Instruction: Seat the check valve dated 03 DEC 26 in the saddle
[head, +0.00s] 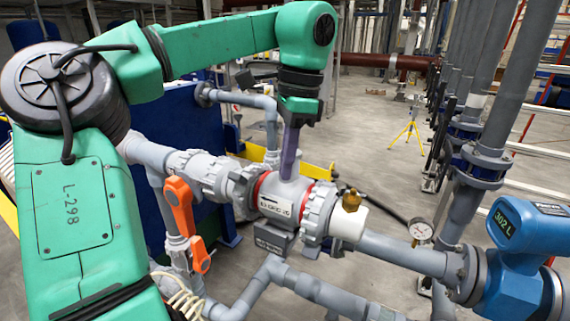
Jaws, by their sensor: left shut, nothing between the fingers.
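A grey check valve (275,203) with a white label and red rings at its ends sits in line between two large grey ribbed union nuts (318,212). The label print is too small to read surely. Under the valve is a grey block (272,240) with a dark plate, which looks like the saddle; I cannot tell how closely the valve rests in it. My left gripper (290,174) points down from above. Its fingers are shut and empty, with the tips at the top of the valve body. My right gripper is out of view.
An orange lever (181,205) stands left of the valve. A brass fitting (351,200), a pressure gauge (421,231) and a blue meter (518,255) reading "302 L" lie to the right. Grey pipes (310,288) cross in front. Open floor (375,165) lies behind.

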